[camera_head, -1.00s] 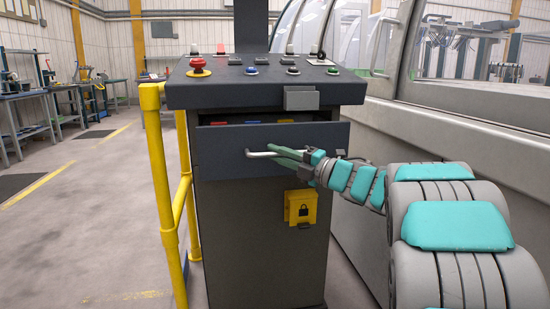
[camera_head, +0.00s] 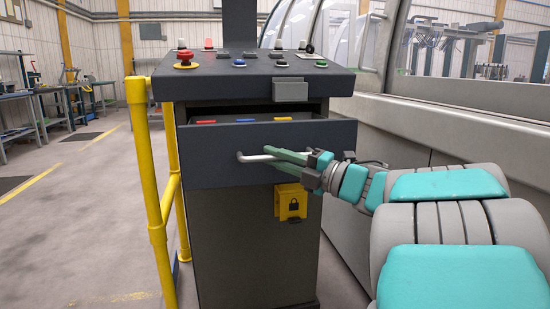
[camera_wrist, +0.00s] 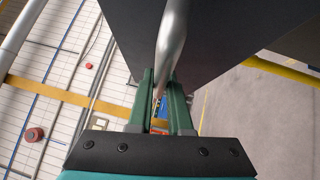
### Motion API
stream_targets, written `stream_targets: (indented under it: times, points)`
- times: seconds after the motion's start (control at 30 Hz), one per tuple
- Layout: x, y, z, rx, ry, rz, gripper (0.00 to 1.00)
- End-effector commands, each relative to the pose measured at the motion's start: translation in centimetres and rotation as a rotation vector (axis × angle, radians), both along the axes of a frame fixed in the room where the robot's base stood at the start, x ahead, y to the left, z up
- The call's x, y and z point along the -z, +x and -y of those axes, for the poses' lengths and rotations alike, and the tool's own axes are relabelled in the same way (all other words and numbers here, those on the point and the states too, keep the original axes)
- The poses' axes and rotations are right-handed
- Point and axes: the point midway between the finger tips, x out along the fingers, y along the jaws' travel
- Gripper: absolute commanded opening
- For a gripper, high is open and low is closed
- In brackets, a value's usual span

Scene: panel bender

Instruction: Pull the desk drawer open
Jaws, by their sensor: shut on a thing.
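The dark desk drawer (camera_head: 210,157) sits under the top of the grey control desk (camera_head: 240,85). It stands partly out, and red, blue and yellow items show inside over its front edge. Its pale bar handle (camera_head: 256,157) runs across the drawer front. My gripper (camera_head: 278,156) comes from the right, with its green fingers shut on the handle. In the wrist view the handle (camera_wrist: 174,40) runs down between the two green fingers (camera_wrist: 160,105). The fingers hide part of the handle.
A yellow padlock box (camera_head: 290,202) is on the cabinet below the drawer. A yellow guard rail (camera_head: 150,200) stands close on the left. A grey machine wall (camera_head: 400,125) is on the right. Open floor (camera_head: 70,220) lies at the left.

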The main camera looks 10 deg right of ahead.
Motion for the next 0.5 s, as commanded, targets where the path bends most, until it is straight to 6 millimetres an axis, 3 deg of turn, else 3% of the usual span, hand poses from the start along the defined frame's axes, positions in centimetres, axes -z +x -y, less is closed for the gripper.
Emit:
stream_targets:
  times: [0.23, 0.27, 0.5]
  points:
    - [0.26, 0.03, -0.03, -0.001, -0.002, -0.005, 0.00]
    - [0.25, 0.03, -0.04, -0.001, -0.002, -0.005, 0.20]
    - [0.13, 0.02, -0.03, -0.001, -0.001, -0.002, 0.47]
